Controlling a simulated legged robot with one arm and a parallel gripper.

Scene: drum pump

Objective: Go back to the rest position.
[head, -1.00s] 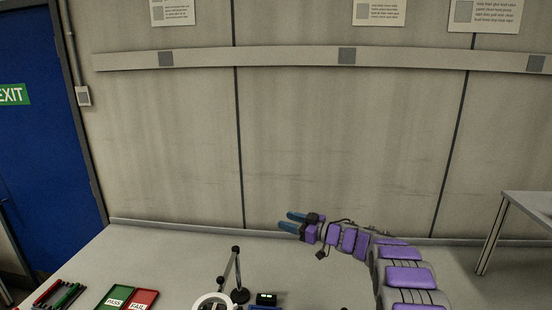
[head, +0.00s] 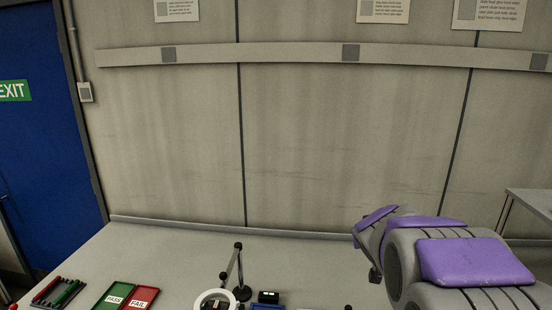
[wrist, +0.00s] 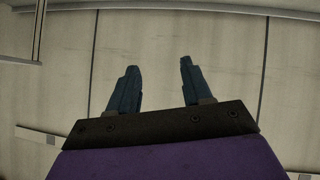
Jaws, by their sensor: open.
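My gripper (wrist: 159,72) shows in the wrist view with its two blue fingers apart and nothing between them. Behind the fingers there is only pale wall. In the head view my purple and grey arm fills the lower right, and it hides the gripper there.
A table (head: 170,255) spans the lower part of the head view. On it are a green PASS tray (head: 112,299), a red FAIL tray (head: 143,293), a rack of pens (head: 60,292), a ring magnifier on a stand (head: 239,276) and a small black device (head: 268,297). Another table (head: 530,205) stands at right.

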